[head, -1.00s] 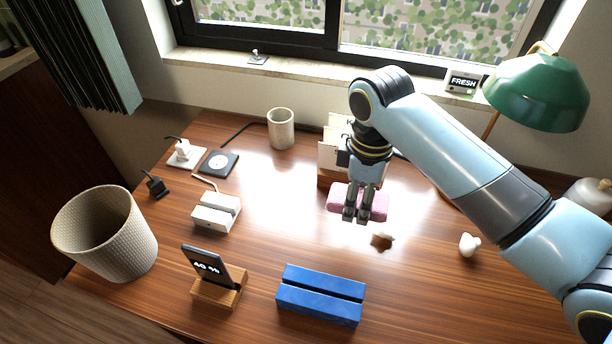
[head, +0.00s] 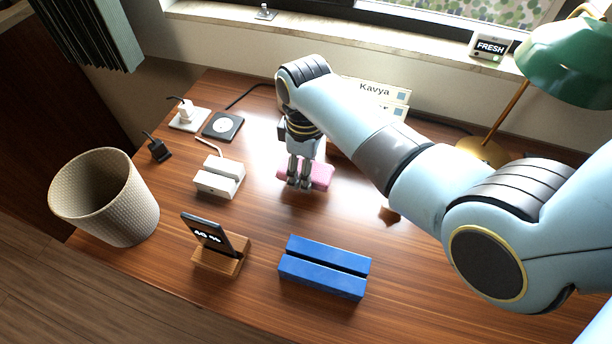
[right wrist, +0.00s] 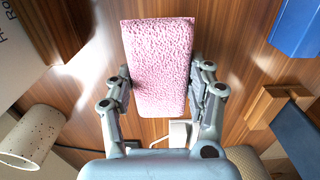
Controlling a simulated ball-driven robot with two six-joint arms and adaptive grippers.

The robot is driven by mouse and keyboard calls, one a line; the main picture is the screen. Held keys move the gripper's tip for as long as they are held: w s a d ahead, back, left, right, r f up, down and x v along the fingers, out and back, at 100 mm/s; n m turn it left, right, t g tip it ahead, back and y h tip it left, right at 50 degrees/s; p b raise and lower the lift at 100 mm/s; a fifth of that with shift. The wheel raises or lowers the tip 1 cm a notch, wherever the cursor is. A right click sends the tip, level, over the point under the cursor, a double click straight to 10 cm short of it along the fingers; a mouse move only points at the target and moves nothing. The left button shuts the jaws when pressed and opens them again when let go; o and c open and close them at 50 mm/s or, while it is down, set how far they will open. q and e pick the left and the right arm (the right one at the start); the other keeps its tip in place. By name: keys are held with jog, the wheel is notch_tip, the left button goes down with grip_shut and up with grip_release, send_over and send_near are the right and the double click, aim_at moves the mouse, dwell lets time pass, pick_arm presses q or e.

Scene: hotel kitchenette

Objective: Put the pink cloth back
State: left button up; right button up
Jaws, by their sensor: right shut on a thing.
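The pink cloth (head: 321,177) is a folded, textured block. In the head view it is at the middle of the desk, behind the blue slotted block. My right gripper (head: 300,184) reaches down from above and is shut on it. In the right wrist view the cloth (right wrist: 158,50) sits between the two fingers of my right gripper (right wrist: 161,88), its long free end pointing away from the palm. I cannot tell how far it is above the wood. My left gripper is not in view.
The blue slotted block (head: 323,268), a phone on a wooden stand (head: 220,257), a white dock (head: 218,178) and a woven bin (head: 105,200) lie front and left. A green lamp (head: 565,60) is back right. Open wood lies between the cloth and the blue block.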

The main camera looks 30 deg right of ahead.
notch_tip(320, 180, down, 3)
jog(key=shift+r, duration=0.15)
jog(key=shift+f, duration=0.2)
jog(key=o, duration=1.2)
notch_tip(320, 180, up, 12)
jog(key=shift+r+p, duration=0.1)
jog(key=shift+p, duration=0.7)
